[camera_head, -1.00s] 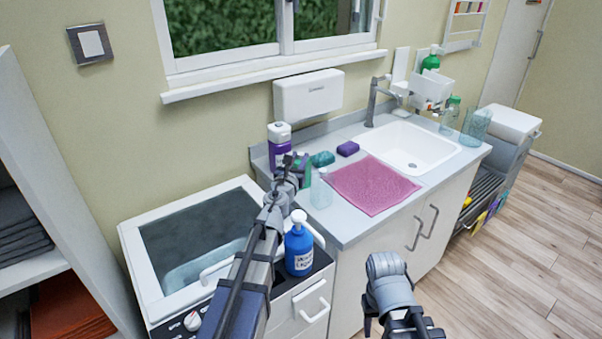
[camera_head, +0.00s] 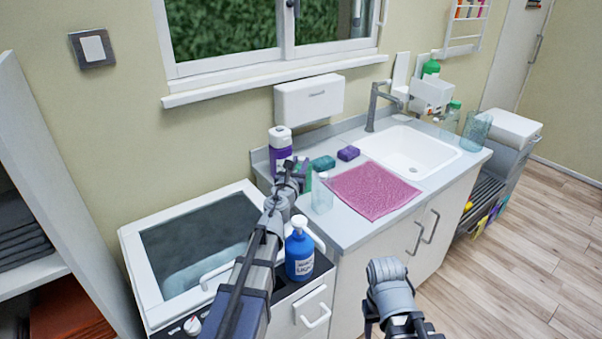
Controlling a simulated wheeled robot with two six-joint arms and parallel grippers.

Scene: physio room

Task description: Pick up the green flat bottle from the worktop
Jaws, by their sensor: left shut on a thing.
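The green flat bottle (camera_head: 307,173) is at the left end of the worktop (camera_head: 349,228), mostly hidden behind my left gripper. My left gripper (camera_head: 293,170) is shut on it. Only a strip of green shows to the right of the jaws, so I cannot tell whether the bottle's base touches the worktop. My right arm shows at the lower middle, in front of the cabinet, but its jaws are not visible.
A purple-labelled white bottle (camera_head: 281,146) stands just behind the gripper, and a clear bottle (camera_head: 322,196) close to its right. A teal sponge (camera_head: 323,163), purple sponge (camera_head: 348,153) and pink towel (camera_head: 375,190) lie nearby. A blue pump bottle (camera_head: 299,252) stands below, beside my left arm.

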